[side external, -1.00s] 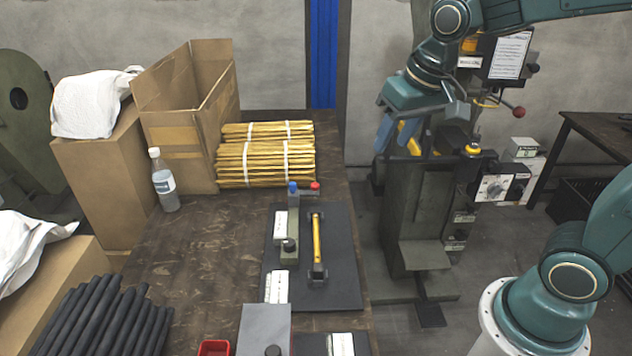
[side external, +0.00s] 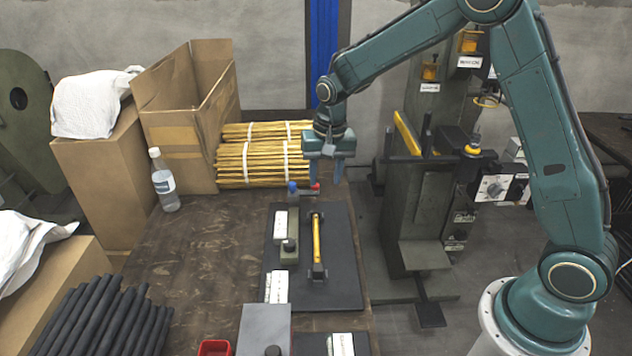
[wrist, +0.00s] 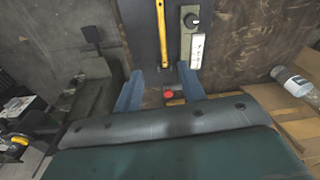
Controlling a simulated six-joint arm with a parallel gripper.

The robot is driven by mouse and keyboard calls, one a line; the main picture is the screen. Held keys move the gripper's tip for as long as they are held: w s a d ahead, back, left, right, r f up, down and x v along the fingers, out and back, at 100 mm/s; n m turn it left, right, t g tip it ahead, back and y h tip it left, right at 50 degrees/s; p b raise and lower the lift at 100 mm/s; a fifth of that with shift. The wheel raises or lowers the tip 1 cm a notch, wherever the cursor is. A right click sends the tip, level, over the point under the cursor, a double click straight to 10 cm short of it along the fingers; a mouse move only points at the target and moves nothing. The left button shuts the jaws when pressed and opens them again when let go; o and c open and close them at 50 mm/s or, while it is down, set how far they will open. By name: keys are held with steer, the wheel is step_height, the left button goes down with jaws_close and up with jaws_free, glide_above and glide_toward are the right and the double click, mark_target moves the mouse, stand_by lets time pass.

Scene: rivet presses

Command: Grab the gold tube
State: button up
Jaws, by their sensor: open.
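The gold tube (side external: 316,242) lies on two dark supports on a black mat (side external: 346,285), running front to back along the table. In the wrist view the tube (wrist: 162,32) shows at the top, beyond my fingers. My gripper (side external: 325,184) is open and empty, pointing down above the back edge of the mat, behind the tube and higher than it. In the wrist view my blue fingers (wrist: 160,70) are spread wide, with the tube's near end between and beyond their tips.
Banded bundles of gold tubes (side external: 265,165) and an open carton (side external: 185,120) are at the back left. A green press (side external: 425,215) stands right of the table and holds a yellow bar (side external: 407,132).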

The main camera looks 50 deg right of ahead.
steer(key=m+g, duration=0.1)
steer(key=m, duration=0.1)
glide_above(317, 236)
step_height(317, 236, down, 9)
steer(key=shift+w, duration=0.1)
steer(key=shift+f, duration=0.15)
steer(key=shift+f, duration=4.15)
steer(key=shift+f, duration=0.15)
steer(key=shift+f, duration=2.45)
jaws_close()
